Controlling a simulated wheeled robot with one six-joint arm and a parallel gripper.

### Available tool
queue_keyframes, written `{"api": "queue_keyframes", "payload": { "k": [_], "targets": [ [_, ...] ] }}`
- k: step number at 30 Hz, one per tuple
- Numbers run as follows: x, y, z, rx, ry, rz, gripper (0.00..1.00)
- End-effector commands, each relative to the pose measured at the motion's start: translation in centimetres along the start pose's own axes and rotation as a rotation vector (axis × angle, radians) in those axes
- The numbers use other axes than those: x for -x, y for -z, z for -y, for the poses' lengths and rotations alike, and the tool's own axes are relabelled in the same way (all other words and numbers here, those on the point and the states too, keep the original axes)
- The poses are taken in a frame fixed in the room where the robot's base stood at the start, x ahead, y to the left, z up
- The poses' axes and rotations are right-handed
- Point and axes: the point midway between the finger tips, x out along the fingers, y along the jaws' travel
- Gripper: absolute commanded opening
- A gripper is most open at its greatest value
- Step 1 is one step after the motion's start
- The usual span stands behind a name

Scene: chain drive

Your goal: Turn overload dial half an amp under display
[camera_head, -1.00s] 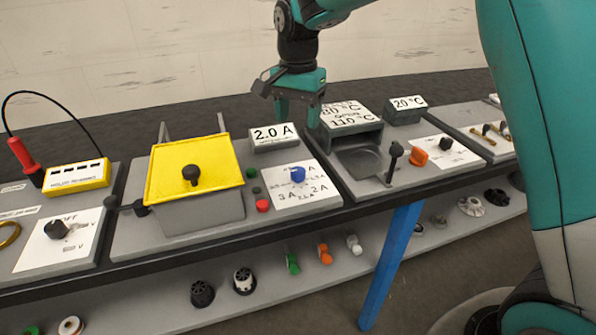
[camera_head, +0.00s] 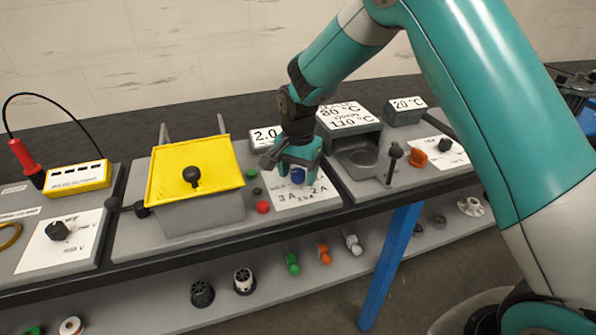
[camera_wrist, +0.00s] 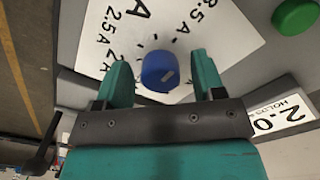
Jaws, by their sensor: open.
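The blue overload dial (camera_head: 298,175) stands on a white scale card (camera_head: 315,194) with amp marks. The wrist view shows the dial (camera_wrist: 159,71) with a pale pointer mark on top, and the card (camera_wrist: 215,35) with marks that include 2 A, 2.5 A and 3.5 A. The display (camera_head: 264,136) reads 2.0 in the head view, the rest of it hidden behind my arm; it also shows in the wrist view (camera_wrist: 280,115). My gripper (camera_head: 297,178) is open over the dial. In the wrist view its two fingers (camera_wrist: 160,80) stand on either side of the dial, with gaps.
A yellow-lidded box (camera_head: 195,165) with a black knob stands to the left. Red (camera_head: 263,207) and green buttons are just left of the card. A black lever (camera_head: 394,160) and a grey box with a temperature sign (camera_head: 350,117) stand to the right.

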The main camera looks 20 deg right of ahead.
Motion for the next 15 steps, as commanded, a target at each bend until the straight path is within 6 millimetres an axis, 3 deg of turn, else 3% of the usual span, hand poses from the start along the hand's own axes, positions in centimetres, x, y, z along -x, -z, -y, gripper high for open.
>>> {"api": "queue_keyframes", "payload": {
  "k": [2,3,9,15],
  "targets": [
    [0.01,0.00,0.00,0.000,0.000,0.000,0.63],
    [0.01,0.00,0.00,0.000,0.000,0.000,0.58],
    [0.03,0.01,0.00,0.000,0.000,0.000,0.13],
    [0.06,0.01,-0.01,0.006,-0.001,0.000,0.13]
  ]
}}
